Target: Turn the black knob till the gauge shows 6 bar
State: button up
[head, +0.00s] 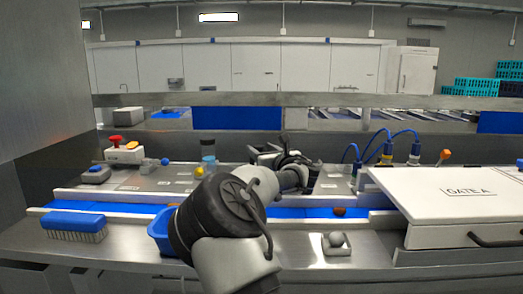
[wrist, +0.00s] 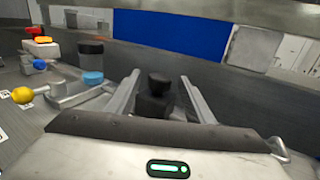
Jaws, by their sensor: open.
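In the wrist view a black stepped knob-like part (wrist: 157,92) stands between the two fingers of my gripper (wrist: 160,77). The fingers are apart, one on each side of it, and I see a gap on both sides. I cannot tell how deep the knob lies between them. In the head view my gripper (head: 284,157) is at the back of the steel bench, and my arm and gripper hide the knob there. I cannot make out the gauge or its reading in either view.
A blue brush (head: 74,226) lies front left.

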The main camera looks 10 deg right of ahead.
jog(key=c, duration=1)
jog(key=shift+c, duration=0.2)
jog(key=shift+a+f+h+b, duration=0.15)
jog(key=shift+h+b, duration=0.15)
jog(key=shift+b, duration=0.2)
